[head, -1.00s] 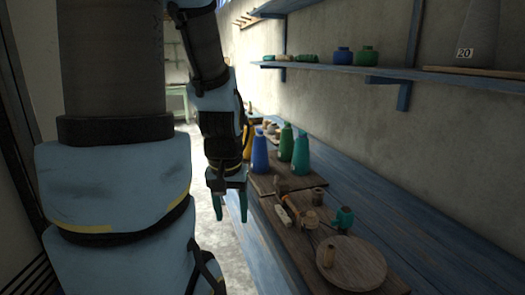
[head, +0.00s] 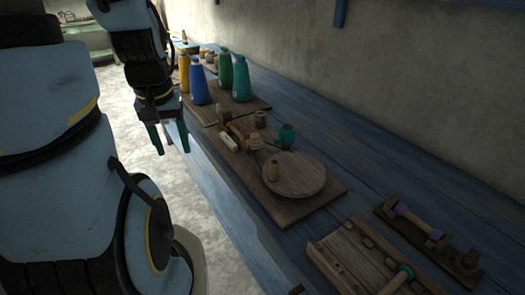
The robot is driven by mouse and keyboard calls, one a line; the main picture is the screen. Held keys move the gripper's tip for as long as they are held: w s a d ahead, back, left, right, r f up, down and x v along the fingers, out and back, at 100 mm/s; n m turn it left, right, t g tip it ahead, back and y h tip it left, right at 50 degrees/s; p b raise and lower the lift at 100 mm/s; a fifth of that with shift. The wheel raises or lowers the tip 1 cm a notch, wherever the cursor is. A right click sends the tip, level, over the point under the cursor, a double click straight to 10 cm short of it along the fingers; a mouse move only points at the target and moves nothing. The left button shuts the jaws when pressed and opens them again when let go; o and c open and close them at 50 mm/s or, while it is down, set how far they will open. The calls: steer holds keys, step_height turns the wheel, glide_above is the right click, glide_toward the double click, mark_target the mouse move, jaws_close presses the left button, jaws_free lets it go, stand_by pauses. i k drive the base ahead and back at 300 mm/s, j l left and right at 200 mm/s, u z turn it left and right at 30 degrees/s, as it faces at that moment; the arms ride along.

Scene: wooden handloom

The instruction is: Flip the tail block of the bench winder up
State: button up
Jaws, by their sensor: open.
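A narrow dark wooden base (head: 425,240) with small upright blocks and a purple spool lies on the blue bench at the lower right in the head view. It may be the bench winder, but I cannot tell for sure, and its tail block is not clear at this size. My gripper (head: 171,148) hangs at the upper left with its two teal fingers apart, pointing down and empty. It shows in front of the bench's near edge, well away from that base and touching nothing that I can see.
The blue bench (head: 330,125) runs along the wall. A wooden board holds a round disc (head: 294,174) and small wooden parts. Several bottle-shaped cones, one blue (head: 199,82), stand behind. A wooden tray (head: 345,262) with a teal-ended piece lies at the bottom. Floor shows left.

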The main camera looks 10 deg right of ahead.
mark_target(225, 116)
steer(key=i+j+u, duration=0.2)
steer(key=i+u, duration=0.15)
steer(key=i+j+u, duration=0.15)
steer(key=i+u, duration=0.2)
